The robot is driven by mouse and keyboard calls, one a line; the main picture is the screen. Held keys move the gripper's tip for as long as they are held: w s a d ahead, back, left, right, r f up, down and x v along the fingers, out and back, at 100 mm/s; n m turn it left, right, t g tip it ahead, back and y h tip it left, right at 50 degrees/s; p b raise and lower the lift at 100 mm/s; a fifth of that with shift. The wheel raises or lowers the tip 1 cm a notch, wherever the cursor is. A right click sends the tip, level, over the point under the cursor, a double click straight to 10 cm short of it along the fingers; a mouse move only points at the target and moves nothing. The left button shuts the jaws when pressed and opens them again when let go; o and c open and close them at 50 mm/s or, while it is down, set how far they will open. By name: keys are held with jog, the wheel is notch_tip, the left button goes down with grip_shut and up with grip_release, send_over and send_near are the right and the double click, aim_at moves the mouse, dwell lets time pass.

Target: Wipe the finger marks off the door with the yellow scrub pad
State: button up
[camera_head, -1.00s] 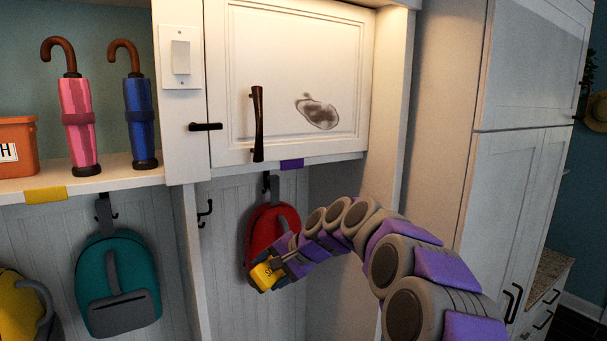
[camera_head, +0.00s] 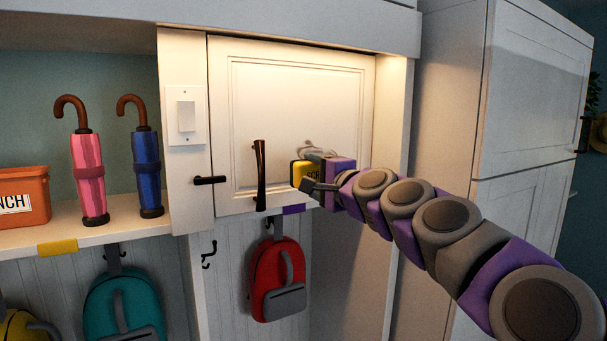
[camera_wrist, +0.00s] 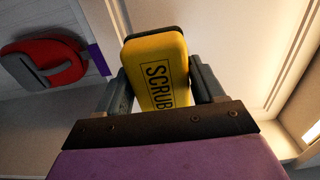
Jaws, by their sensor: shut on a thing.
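The white cabinet door (camera_head: 236,110) has a dark handle (camera_head: 260,174) and a raised panel. A grey smudge (camera_head: 320,147) shows on the panel just above my gripper; the rest of the mark is hidden behind it. My gripper (camera_head: 312,178) is raised in front of the door's lower right part. It is shut on the yellow scrub pad (camera_head: 297,174). In the wrist view the yellow pad (camera_wrist: 157,72), lettered "SCRUB", sits between both fingers. I cannot tell whether the pad touches the door.
A red backpack (camera_head: 268,277) hangs below the door. A light switch (camera_head: 186,116) and a dark latch (camera_head: 210,180) are left of the handle. Pink (camera_head: 89,175) and blue (camera_head: 147,172) umbrellas stand on the left shelf. A tall white cabinet (camera_head: 530,85) is at the right.

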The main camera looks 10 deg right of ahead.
aim_at(288, 167)
jog(key=shift+w+d, duration=0.3)
jog(key=shift+d, duration=0.3)
jog(key=shift+w+d, duration=0.25)
jog(key=shift+d, duration=0.3)
jog(key=shift+w, duration=0.4)
jog(key=w+a, duration=0.2)
jog(key=a, duration=0.1)
jog(key=w+a, duration=0.1)
jog(key=a, duration=0.1)
jog(key=shift+w+a, duration=0.25)
jog(key=shift+w, duration=0.1)
jog(key=d, duration=0.4)
jog(key=a, duration=0.4)
jog(key=shift+w, duration=0.1)
jog(key=d, duration=0.1)
jog(key=w+d, duration=0.1)
jog(key=d, duration=0.1)
jog(key=shift+d+p, duration=0.1)
jog(key=shift+p, duration=0.2)
jog(key=shift+s+a, duration=0.15)
jog(key=shift+a, duration=0.9)
jog(key=shift+c, duration=0.4)
jog(key=d, duration=0.1)
jog(key=w+d, duration=0.1)
jog(key=d, duration=0.3)
jog(key=shift+w+d, duration=0.15)
jog(key=shift+w, duration=0.15)
jog(key=shift+d+r, duration=0.1)
